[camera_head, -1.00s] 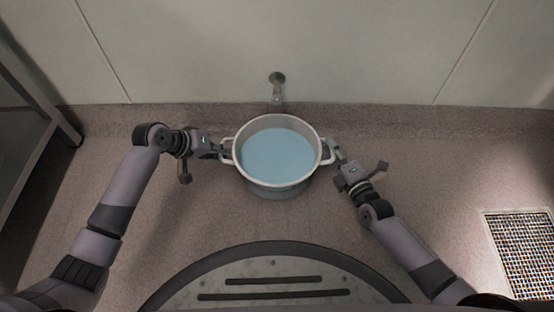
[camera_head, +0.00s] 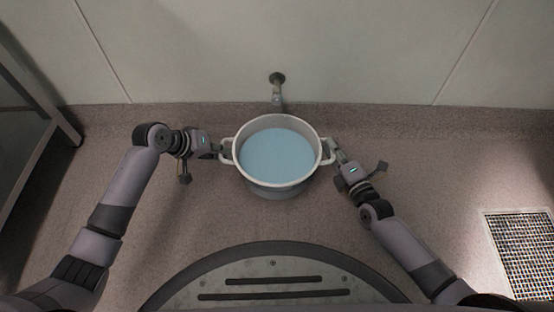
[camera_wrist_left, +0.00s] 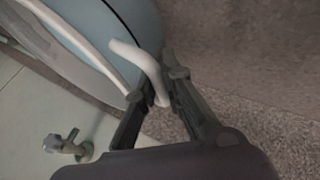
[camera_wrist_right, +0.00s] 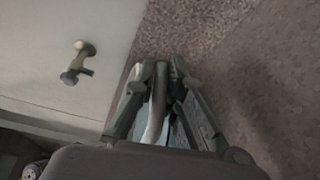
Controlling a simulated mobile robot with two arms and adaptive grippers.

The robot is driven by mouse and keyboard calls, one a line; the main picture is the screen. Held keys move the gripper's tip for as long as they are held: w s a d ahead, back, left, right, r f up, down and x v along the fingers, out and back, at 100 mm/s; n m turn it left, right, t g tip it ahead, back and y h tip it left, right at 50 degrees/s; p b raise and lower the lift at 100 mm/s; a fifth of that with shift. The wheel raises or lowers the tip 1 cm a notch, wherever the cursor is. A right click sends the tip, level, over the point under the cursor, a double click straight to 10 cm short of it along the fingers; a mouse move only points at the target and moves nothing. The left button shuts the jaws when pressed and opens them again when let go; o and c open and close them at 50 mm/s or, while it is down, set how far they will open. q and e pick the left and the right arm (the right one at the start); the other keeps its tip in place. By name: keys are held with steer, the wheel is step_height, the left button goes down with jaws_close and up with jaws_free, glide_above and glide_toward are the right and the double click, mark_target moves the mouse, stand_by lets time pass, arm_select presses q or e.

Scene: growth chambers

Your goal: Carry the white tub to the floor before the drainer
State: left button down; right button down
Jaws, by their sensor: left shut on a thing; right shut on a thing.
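The white tub (camera_head: 277,188) is round, with two side handles, and holds pale blue liquid. It is in the middle of the head view, in front of the wall tap. My left gripper (camera_head: 222,150) is shut on the tub's left handle, which also shows in the left wrist view (camera_wrist_left: 146,66). My right gripper (camera_head: 334,152) is shut on the right handle, seen between the fingers in the right wrist view (camera_wrist_right: 157,105). The tub looks level. Whether its base touches the floor is hard to tell.
A tap (camera_head: 277,85) sticks out from the pale wall (camera_head: 350,50) just behind the tub. A metal floor grate (camera_head: 525,250) lies at the right. A dark-framed rack or cabinet (camera_head: 35,110) stands at the left. The floor between tub and grate is clear.

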steer(key=shift+f, duration=0.15)
